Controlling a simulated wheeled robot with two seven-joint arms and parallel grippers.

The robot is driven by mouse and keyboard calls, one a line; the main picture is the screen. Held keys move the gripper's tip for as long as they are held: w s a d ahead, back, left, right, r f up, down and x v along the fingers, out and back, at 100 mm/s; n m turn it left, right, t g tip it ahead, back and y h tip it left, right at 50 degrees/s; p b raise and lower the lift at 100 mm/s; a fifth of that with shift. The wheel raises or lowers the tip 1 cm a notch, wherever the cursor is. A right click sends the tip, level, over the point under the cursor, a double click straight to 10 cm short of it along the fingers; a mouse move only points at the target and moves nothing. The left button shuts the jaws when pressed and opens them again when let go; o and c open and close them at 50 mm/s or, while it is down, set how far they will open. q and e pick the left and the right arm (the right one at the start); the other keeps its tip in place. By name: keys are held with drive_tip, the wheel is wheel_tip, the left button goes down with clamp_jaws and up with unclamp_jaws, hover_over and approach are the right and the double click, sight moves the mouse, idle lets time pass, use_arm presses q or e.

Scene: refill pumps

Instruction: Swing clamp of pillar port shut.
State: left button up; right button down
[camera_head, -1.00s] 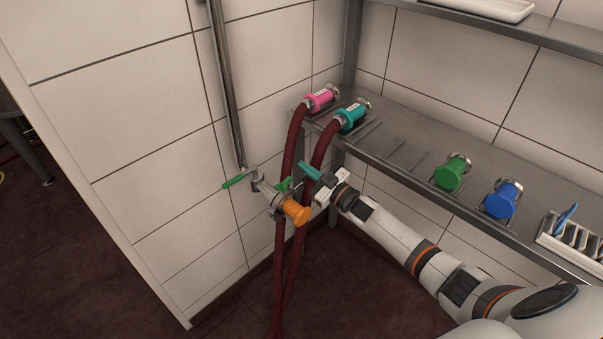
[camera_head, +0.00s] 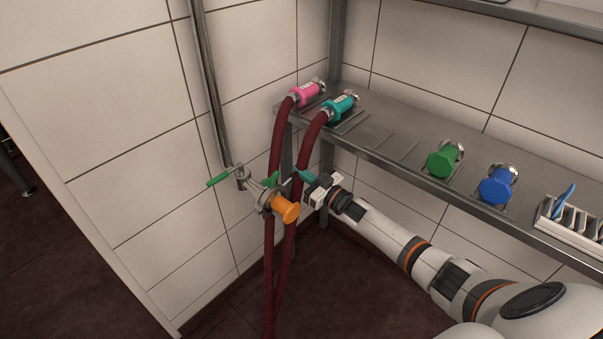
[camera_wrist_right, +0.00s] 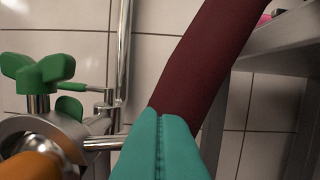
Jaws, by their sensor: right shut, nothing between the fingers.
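The pillar port (camera_head: 250,184) is a metal fitting on the wall pipe, with an orange plug (camera_head: 286,209) at its free end. Its metal clamp (camera_head: 265,200) goes around the joint behind the plug. A green wing nut (camera_head: 273,178) stands on the clamp; it shows large at the left of the right wrist view (camera_wrist_right: 40,75). I cannot tell how far the clamp is closed. My right gripper (camera_head: 298,175) has teal fingers, pressed together and empty. They are just right of the wing nut, apart from it in the wrist view (camera_wrist_right: 164,118). My left gripper is out of view.
A green lever (camera_head: 222,177) sits on the port near the wall. The steel shelf (camera_head: 390,150) holds pink, teal, green and blue fittings. Floor below is clear.

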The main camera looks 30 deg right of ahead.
wheel_tip(320, 180, up, 5)
drive_tip(key=p, duration=0.4)
drive_tip(key=f+v, duration=0.1)
drive_tip(key=v, duration=0.8)
drive_tip(key=s+f+m+g+h+p, duration=0.1)
drive_tip(key=s+f+g+h, duration=0.15)
drive_tip(key=s+f, duration=0.55)
drive_tip(key=s+a+f+m+g+h, duration=0.1)
drive_tip(key=s+f+g+h, duration=0.2)
drive_tip(key=f, duration=1)
drive_tip(key=s+f+m+g+h+p, duration=0.1)
drive_tip(key=s+f+g, duration=0.2)
drive_tip(key=s+f, duration=0.55)
drive_tip(key=s+a+f+g, duration=0.3)
drive_tip(key=s+f, duration=0.1)
drive_tip(key=s, duration=0.6)
drive_tip(key=s+a+f+g+p, duration=0.1)
drive_tip(key=s+a+f, duration=0.3)
drive_tip(key=s, duration=0.5)
drive_tip(key=s+a+f+g, duration=0.4)
drive_tip(key=s+f, duration=0.1)
drive_tip(key=s, duration=0.5)
drive_tip(key=shift+s+f+n+g, duration=0.3)
drive_tip(key=shift+s+g, duration=0.05)
drive_tip(key=shift+s, duration=0.05)
drive_tip(key=shift+h, duration=0.25)
